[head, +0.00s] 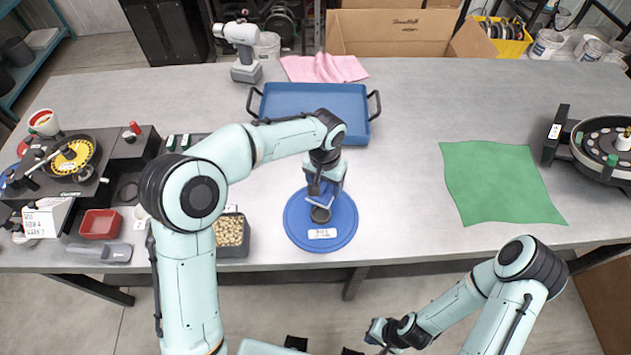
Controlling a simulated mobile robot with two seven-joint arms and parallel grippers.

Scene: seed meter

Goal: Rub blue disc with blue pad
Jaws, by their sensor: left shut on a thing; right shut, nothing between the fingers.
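The blue disc (345,222) lies flat near the table's front edge, with a white label on its near part. My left gripper (319,199) is over the disc, pointing down. It is shut on a small dark round piece (320,215), which looks like the pad; no blue face of it shows. The piece appears at the disc's surface, but I cannot tell whether it touches. The gripper and arm hide the disc's far part. My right gripper (377,335) is shut and empty, low in front of the table.
A blue tray (270,108) with black handles lies behind the disc. A box of pale pieces (229,232) stands left of it. A green cloth (495,182) lies to the right, a pink cloth (325,68) at the back. The table between disc and green cloth is clear.

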